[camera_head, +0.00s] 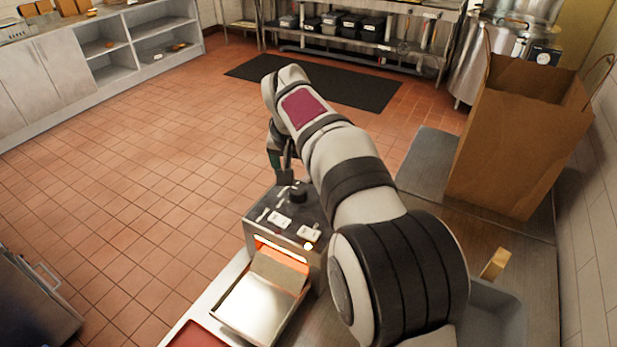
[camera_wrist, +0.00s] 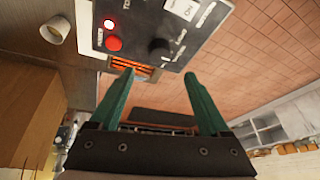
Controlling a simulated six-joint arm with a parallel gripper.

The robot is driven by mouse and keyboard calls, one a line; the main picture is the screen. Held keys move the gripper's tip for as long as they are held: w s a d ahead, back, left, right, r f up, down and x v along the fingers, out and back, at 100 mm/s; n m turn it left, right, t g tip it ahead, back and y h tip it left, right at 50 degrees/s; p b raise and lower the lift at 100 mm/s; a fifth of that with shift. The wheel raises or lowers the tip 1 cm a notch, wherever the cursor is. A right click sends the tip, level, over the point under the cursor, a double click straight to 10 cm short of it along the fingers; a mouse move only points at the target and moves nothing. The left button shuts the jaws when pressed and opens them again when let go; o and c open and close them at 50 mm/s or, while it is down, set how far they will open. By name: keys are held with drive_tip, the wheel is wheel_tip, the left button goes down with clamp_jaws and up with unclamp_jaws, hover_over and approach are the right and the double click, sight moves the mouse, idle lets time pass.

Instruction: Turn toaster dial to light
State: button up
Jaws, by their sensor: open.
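The toaster (camera_head: 285,225) is a metal box with a dark top panel, a lit orange slot and a metal chute in front. A black dial (camera_head: 298,193) stands on its panel in the head view. In the wrist view the dial (camera_wrist: 159,48) sits beside a red button (camera_wrist: 113,43) on the dark panel; its labels are too small to read surely. My gripper (camera_wrist: 160,73) has two green fingers, spread apart and empty, with the dial just beyond the gap between their tips. In the head view my gripper (camera_head: 283,165) is beside the dial, partly hidden by my arm.
A tall brown paper bag (camera_head: 515,140) stands on the counter at right. A red tray (camera_head: 197,336) lies at the front. Open tiled floor (camera_head: 130,170) is left of the toaster.

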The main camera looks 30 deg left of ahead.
sight(299, 190)
drive_tip(key=x, duration=0.8)
drive_tip(key=shift+w+f, duration=0.15)
drive_tip(key=shift+f, duration=0.05)
clamp_jaws()
